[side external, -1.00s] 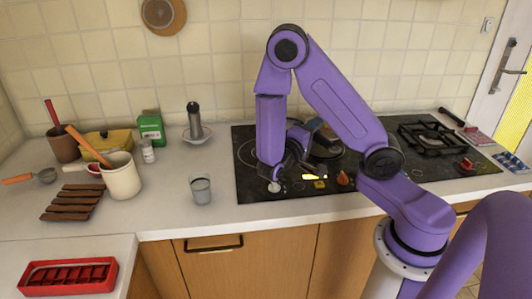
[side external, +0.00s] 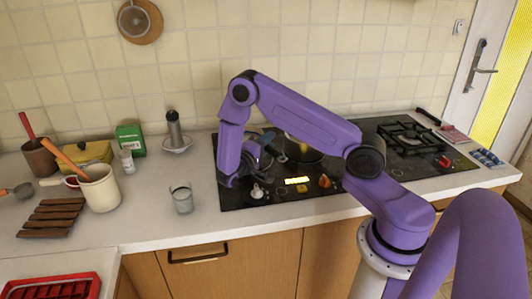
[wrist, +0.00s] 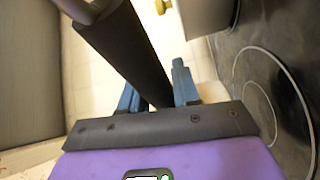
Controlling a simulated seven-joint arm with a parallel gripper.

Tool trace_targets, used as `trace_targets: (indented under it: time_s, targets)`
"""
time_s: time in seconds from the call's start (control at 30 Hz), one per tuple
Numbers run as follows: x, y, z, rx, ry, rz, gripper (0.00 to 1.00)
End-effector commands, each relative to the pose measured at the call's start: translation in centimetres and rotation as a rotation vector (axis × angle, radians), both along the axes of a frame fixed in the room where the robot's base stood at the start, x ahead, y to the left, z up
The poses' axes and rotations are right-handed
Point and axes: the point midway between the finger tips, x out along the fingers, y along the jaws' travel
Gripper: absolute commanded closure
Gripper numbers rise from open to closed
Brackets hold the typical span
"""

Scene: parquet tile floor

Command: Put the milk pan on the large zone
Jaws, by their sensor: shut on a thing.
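My gripper (side external: 266,138) is low over the left part of the black cooktop (side external: 290,193). In the wrist view, its blue fingers (wrist: 158,90) are shut on a long black handle (wrist: 128,52), which I take to be the milk pan's. The handle runs to the upper left and ends in a grey metal part (wrist: 83,8). The pan body is mostly out of that view. A dark round pan shape (side external: 302,150) shows right of my gripper, partly hidden by my arm. Pale zone rings (wrist: 262,88) mark the cooktop; which is the large zone is unclear.
A glass (side external: 182,200) stands left of the cooktop, near the front edge. A cream crock (side external: 100,190), a green box (side external: 130,140) and a dark pepper mill (side external: 174,128) stand further left. A black gas grate (side external: 410,138) is at the right. Knobs (side external: 324,181) line the front.

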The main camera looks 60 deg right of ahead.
Motion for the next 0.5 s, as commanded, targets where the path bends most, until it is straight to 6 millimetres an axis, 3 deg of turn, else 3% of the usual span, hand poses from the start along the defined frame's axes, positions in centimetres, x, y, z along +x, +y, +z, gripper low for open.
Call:
trace_targets:
  time_s: [0.17,0.5]
  targets:
    - [0.6,-0.3,-0.6,-0.003,-0.004,-0.001,1.00]
    - [0.8,-0.3,-3.8,-0.003,-0.002,0.001,1.00]
